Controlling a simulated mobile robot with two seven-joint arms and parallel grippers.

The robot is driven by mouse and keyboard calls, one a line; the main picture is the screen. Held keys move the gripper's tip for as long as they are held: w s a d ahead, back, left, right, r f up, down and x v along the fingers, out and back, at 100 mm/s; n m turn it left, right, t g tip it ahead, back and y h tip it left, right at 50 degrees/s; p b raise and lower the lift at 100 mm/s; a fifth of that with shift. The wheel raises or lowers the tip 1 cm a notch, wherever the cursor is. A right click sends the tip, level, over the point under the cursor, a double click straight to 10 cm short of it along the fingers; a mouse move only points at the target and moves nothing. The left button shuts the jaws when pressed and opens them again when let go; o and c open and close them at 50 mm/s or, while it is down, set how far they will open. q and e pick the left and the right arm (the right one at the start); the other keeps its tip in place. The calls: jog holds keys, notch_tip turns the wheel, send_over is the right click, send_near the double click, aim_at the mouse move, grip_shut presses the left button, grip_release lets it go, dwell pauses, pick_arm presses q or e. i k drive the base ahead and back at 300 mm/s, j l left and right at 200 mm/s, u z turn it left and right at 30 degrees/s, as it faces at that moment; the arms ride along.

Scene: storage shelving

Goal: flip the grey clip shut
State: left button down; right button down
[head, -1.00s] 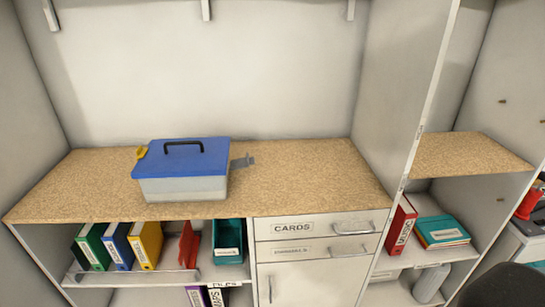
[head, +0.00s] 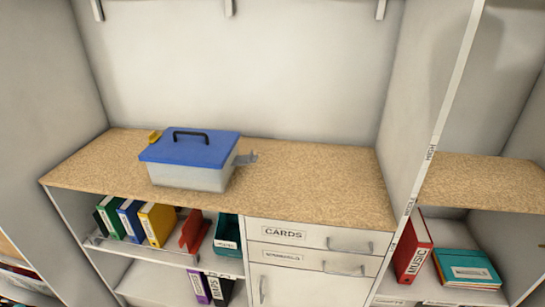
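A box with a blue lid (head: 190,148) and a pale translucent body (head: 188,178) stands on the cork-coloured worktop, left of its middle. The lid lies on the body, with a dark handle on top. The grey clip (head: 247,158) sticks out sideways from the box's right side, swung away from the wall. A yellow clip (head: 154,137) shows at the left end, also sticking up and out a little. Neither of my grippers is in the head view.
The worktop (head: 310,185) is clear right of the box. Below are coloured binders (head: 157,222), a teal bin (head: 228,232) and a CARDS drawer (head: 285,233). A tall divider (head: 432,140) closes off the right, with a red MUSIC binder (head: 412,250) beyond it.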

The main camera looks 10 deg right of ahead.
aim_at(242, 159)
jog(key=l+z, duration=0.2)
jog(key=l, duration=0.45)
jog(key=i+l+z, duration=0.15)
jog(key=l, duration=0.45)
